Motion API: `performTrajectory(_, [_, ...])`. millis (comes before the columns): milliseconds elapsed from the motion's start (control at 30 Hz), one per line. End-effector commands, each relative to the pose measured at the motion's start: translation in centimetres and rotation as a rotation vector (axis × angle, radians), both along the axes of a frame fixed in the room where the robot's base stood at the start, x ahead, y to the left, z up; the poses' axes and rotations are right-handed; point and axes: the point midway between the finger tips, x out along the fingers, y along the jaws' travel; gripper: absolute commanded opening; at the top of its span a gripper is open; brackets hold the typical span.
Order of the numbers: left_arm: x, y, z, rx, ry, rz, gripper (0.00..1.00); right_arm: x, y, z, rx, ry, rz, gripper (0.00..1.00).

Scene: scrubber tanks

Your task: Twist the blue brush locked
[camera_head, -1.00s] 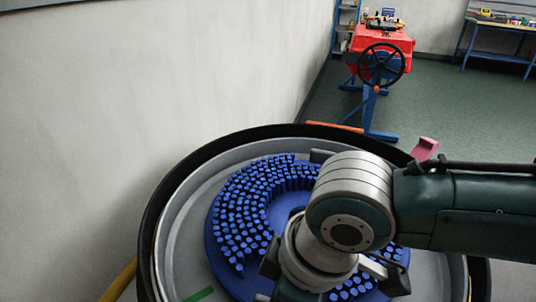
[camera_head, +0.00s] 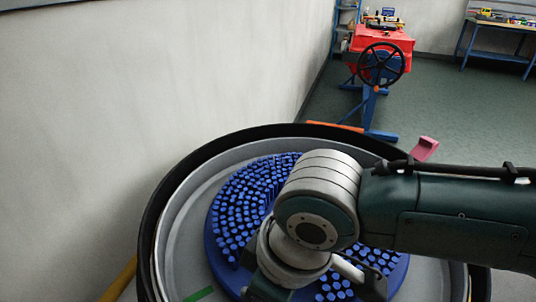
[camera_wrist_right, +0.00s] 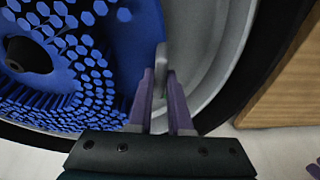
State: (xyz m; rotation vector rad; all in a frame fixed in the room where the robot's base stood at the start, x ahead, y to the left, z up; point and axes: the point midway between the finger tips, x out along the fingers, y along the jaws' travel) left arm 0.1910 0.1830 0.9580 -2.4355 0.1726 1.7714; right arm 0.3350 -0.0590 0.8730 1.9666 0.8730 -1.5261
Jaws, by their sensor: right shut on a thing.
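The blue brush (camera_head: 236,212), a disc covered in blue bristles, lies bristles up inside the round grey tank (camera_head: 183,215) with a black rim. It also shows at upper left in the right wrist view (camera_wrist_right: 120,70), with its dark hub. My right gripper (camera_wrist_right: 160,80) is over the brush's edge, its purple fingers shut around an upright grey tab (camera_wrist_right: 162,58) at the disc's rim. In the head view my right wrist and forearm cover the brush's middle and right side and hide the fingertips. A green mark (camera_head: 198,294) shows at the tank's lower left. My left gripper is out of view.
A pale wall (camera_head: 150,90) stands close on the left. A yellow bar (camera_head: 120,280) is at lower left, and a pink piece (camera_head: 425,149) shows just beyond the tank rim. A red machine with a black handwheel (camera_head: 380,64) stands farther back. Green floor is open between.

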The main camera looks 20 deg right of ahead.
Motion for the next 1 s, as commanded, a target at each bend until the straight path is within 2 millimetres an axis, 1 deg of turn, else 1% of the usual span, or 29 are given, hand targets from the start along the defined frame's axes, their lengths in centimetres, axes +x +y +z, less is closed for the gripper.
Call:
performTrajectory(400, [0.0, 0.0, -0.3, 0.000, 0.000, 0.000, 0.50, 1.1, 1.3, 0.0, 0.002, 0.000, -0.090, 0.00])
performTrajectory(1000, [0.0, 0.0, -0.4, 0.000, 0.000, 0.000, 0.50, 1.6, 1.6, 0.0, 0.002, 0.000, -0.122, 0.00])
